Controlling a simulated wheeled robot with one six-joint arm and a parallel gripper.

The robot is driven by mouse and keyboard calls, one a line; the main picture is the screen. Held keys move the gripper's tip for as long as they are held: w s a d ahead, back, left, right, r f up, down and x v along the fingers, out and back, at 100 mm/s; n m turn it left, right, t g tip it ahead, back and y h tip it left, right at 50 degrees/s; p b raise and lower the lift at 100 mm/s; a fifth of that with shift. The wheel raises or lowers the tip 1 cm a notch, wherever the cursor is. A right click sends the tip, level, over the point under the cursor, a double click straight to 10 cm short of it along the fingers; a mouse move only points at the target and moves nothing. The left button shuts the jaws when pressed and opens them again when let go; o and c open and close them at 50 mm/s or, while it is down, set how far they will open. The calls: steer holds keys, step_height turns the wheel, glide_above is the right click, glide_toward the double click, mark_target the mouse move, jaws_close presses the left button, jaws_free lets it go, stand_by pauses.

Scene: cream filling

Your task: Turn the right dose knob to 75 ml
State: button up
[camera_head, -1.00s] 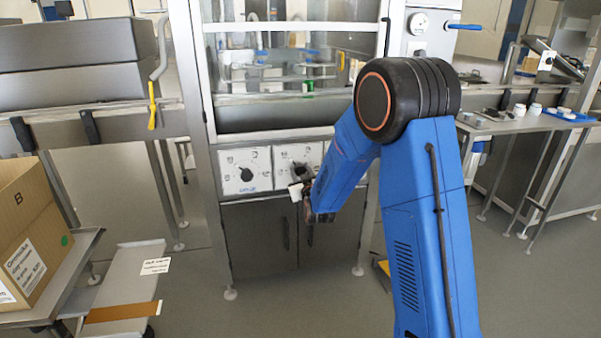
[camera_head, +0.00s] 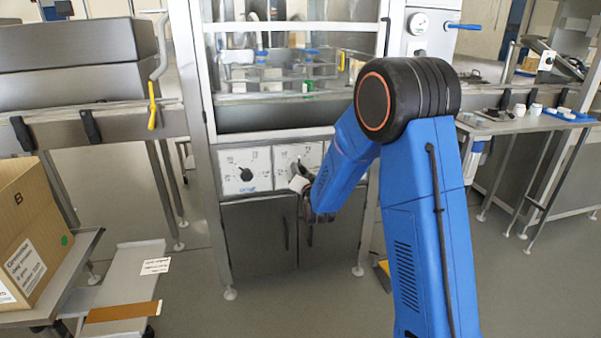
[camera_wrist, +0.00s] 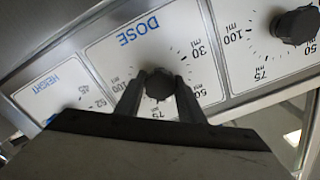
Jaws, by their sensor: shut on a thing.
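The right dose knob (camera_wrist: 159,85) is a dark round knob on the middle white panel marked DOSE, seen turned over in the wrist view. My gripper (camera_wrist: 160,80) is shut on it, with one finger on each side. The scale around it shows 30, 50, 75 and 100 ml; the 75 mark lies below the knob, partly hidden by my gripper. I cannot make out where the knob's pointer stands. In the head view my gripper (camera_head: 305,175) is at the middle panel (camera_head: 287,156) and covers the knob.
The left dose knob (camera_head: 246,174) sits on the neighbouring panel; it also shows at the right of the wrist view (camera_wrist: 296,25). The HEIGHT panel (camera_wrist: 58,90) is on the other side. Cabinet doors (camera_head: 258,235) are below. A cardboard box (camera_head: 30,230) stands at far left.

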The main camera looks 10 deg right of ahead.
steer(key=m, duration=0.5)
stand_by(0.5)
steer(key=o, duration=1)
steer(key=shift+o, duration=0.2)
